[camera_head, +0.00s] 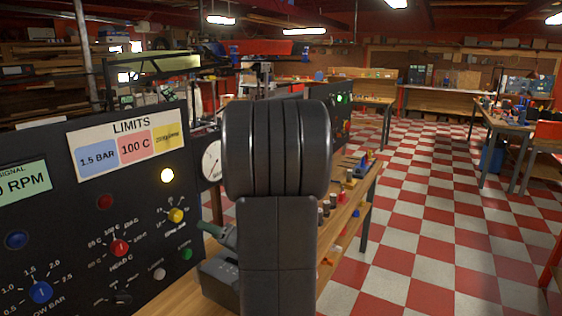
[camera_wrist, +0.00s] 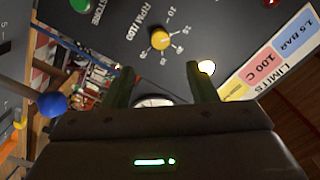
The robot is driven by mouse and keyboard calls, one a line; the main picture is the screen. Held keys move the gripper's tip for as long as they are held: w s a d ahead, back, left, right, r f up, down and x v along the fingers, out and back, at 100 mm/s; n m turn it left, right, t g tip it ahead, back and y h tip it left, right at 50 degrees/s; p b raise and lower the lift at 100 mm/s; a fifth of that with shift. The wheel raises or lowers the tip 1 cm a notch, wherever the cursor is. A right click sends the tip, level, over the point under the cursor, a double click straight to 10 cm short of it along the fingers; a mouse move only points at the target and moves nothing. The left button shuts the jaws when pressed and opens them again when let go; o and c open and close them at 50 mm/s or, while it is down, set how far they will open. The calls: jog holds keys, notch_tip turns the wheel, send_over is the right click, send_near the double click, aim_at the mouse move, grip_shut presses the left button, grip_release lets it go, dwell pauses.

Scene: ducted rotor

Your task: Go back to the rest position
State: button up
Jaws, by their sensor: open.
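My gripper (camera_wrist: 160,88) shows in the wrist view with its two fingers apart and nothing between them. Beyond the fingertips is the black control panel (camera_wrist: 125,45), turned in this view. A yellow knob (camera_wrist: 160,38) on the panel lies just past the fingers, apart from them as far as I can tell. A round white gauge is partly hidden behind the gripper. The panel (camera_head: 60,150) fills the left side, with a yellow knob (camera_head: 176,215) and a red knob (camera_head: 120,248).
A lit yellow lamp (camera_head: 167,175) and a gauge (camera_head: 211,160) are on the panel. A wooden bench (camera_head: 345,215) with small parts runs behind my arm. The checkered floor (camera_head: 430,220) at the right is open. A blue ball (camera_wrist: 52,104) is close at left in the wrist view.

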aim_at(179, 217)
jog(key=shift+n, duration=0.3)
jog(key=p+x, duration=0.1)
jog(key=x, duration=1.1)
jog(key=shift+d+f, duration=0.1)
jog(key=shift+f, duration=0.05)
jog(key=n+b, duration=0.2)
jog(key=n, duration=0.1)
jog(key=shift+d, duration=0.15)
jog(key=n+b, duration=0.4)
jog(key=n, duration=0.2)
jog(key=shift+b, duration=0.3)
jog(key=shift+s+d+n, duration=0.15)
jog(key=shift+d+n, duration=0.05)
jog(key=shift+n, duration=0.1)
jog(key=shift+v, duration=1.55)
